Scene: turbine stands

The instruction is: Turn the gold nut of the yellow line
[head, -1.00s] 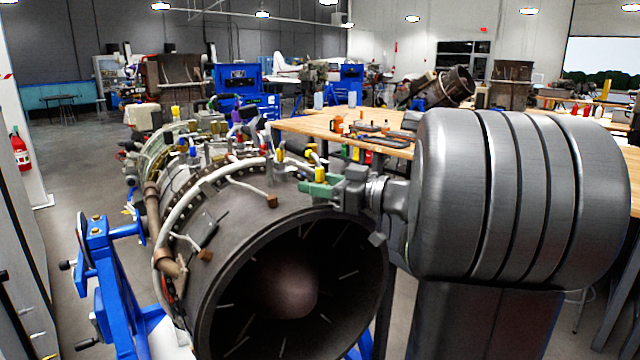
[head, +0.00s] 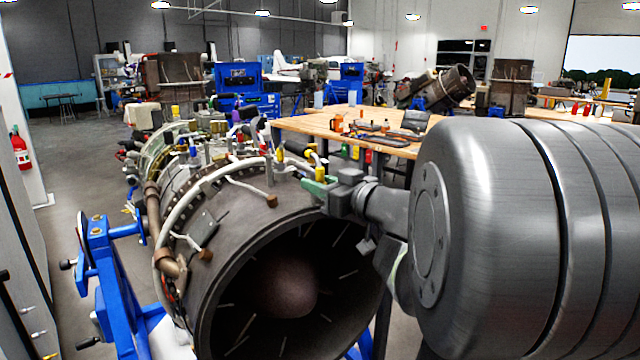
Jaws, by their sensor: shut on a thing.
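The yellow line (head: 322,163) stands as a short yellow fitting with a dark upper part on the top right of the turbine casing (head: 235,205). The gold nut (head: 320,175) shows only as a small spot at its lower end. My gripper (head: 316,186), with green fingers, comes in from the right. Its fingers are shut at the nut and hide most of it. The exact contact is too small to see.
Other fittings with blue, purple, red and yellow parts (head: 193,152) stand close by on the casing. A blue stand (head: 105,270) holds the engine at left. A wooden workbench (head: 300,122) with tools stands behind. Open floor lies at left.

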